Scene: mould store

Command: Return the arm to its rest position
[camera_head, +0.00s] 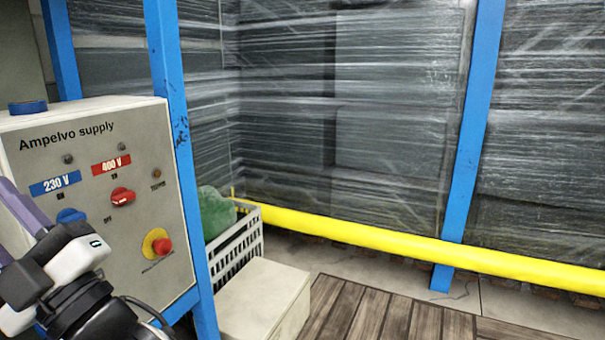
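My arm shows at the lower left, with black and white parts and a dark cable. Its end, which I take to be my gripper (62,258), is in front of the lower left of a grey control box (135,220) marked "Ampelvo supply". It overlaps the view just below a blue knob (70,215). I cannot make out the fingertips, whether they are open or shut, or whether they touch the box.
The box carries a red knob (122,197) and a red emergency button on yellow (160,246). Blue posts (465,150) and a yellow rail (400,243) front wrapped stacks. A white crate (247,240), cream box (262,295) and wooden slats (375,318) lie right.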

